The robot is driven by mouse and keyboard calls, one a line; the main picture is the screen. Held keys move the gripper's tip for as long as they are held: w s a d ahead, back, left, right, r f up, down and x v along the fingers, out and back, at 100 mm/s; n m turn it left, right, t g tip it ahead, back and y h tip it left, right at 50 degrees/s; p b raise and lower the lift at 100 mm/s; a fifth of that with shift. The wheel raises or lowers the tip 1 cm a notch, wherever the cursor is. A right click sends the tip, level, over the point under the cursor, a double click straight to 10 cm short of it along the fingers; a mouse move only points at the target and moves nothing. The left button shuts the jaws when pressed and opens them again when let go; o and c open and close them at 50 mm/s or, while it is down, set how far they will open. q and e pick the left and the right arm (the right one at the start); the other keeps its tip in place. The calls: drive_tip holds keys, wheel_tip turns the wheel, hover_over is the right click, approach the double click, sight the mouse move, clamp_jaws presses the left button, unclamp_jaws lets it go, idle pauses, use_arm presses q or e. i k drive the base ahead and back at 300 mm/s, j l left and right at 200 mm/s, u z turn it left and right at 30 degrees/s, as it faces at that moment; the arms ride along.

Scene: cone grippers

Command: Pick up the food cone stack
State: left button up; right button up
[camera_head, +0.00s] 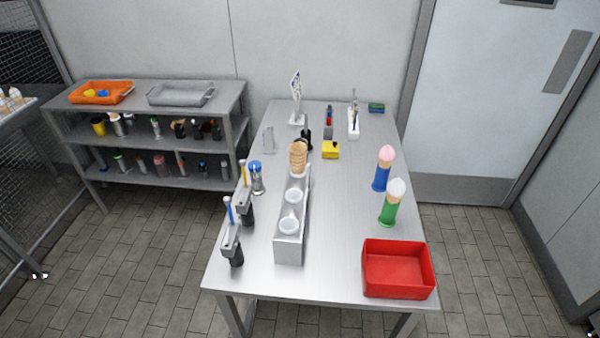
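The food cone stack (298,157) is a tan column of nested cones. It stands upright at the far end of a long grey metal holder (289,247) on the steel table. Nearer in the holder are white round cups or openings (289,225). The bottom of the stack is hidden in or behind the holder. Neither of my grippers shows in this view, and nothing is seen touching the stack.
The steel table (345,215) carries a red tray (397,268), green (391,210) and blue (381,178) ice-cream-shaped items, a yellow box (331,150) and dark-handled tools (234,245) left of the holder. A stocked shelf (160,135) stands left. The table between holder and ice-cream items is clear.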

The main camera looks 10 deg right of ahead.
sight(298, 156)
drive_tip(key=k+z, duration=0.2)
drive_tip(key=z, duration=0.25)
drive_tip(key=k+l+z, duration=0.1)
drive_tip(key=z, duration=0.4)
drive_tip(key=j+z, duration=0.5)
drive_tip(key=j, duration=1.8)
drive_tip(key=i+j, duration=0.15)
drive_tip(key=j, duration=1.45)
